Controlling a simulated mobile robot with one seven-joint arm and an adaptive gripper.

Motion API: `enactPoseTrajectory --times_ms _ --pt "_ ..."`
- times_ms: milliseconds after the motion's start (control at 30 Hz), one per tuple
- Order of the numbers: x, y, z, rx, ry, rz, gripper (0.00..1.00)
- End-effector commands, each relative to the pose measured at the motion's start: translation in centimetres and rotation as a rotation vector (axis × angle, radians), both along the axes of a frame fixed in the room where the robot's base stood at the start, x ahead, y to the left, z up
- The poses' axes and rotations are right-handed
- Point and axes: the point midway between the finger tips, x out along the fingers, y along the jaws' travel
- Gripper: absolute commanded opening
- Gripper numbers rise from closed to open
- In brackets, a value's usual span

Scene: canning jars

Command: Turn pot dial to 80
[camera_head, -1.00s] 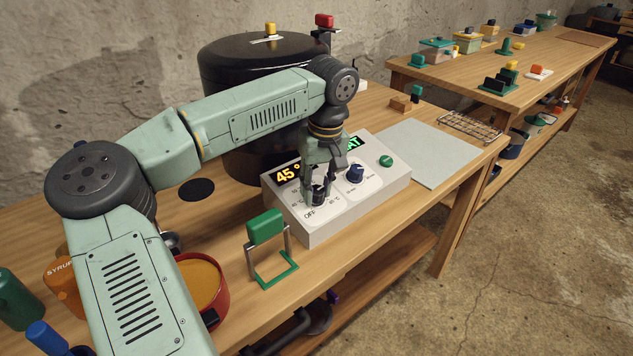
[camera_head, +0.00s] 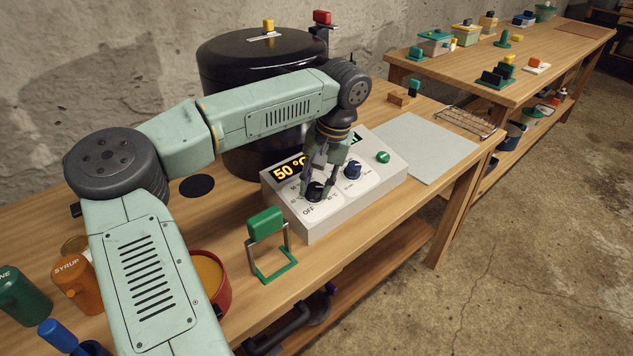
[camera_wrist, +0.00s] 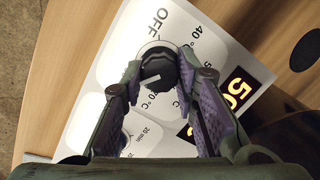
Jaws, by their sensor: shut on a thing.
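A white control box (camera_head: 318,228) sits on the bench in front of the large black pot (camera_head: 222,103). Its orange display (camera_head: 286,171) reads 50 °C in the head view. My gripper (camera_head: 316,188) points down and is shut on the black pot dial (camera_head: 315,193) at the box's left side. In the wrist view the dial (camera_wrist: 157,75) sits between the two fingers, and its white pointer mark shows. The OFF and 40 °C labels show beside it. The other temperature labels are partly hidden by my fingers.
A green-handled stand (camera_head: 266,226) is in front. A grey mat (camera_head: 425,146) lies to the right.

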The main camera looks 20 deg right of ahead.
Motion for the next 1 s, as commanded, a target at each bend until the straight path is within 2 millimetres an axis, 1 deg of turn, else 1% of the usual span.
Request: enactPoseTrajectory --times_ms 500,533,800,1000 --pt "-0.01 -0.03 0.02 0.004 0.001 -0.020 0.00" --pt "-0.01 -0.03 0.02 0.004 0.001 -0.019 0.29" --pt "-0.01 -0.02 0.02 0.004 0.001 -0.019 0.47" --pt "-0.01 -0.01 0.01 0.004 0.001 -0.018 0.48"
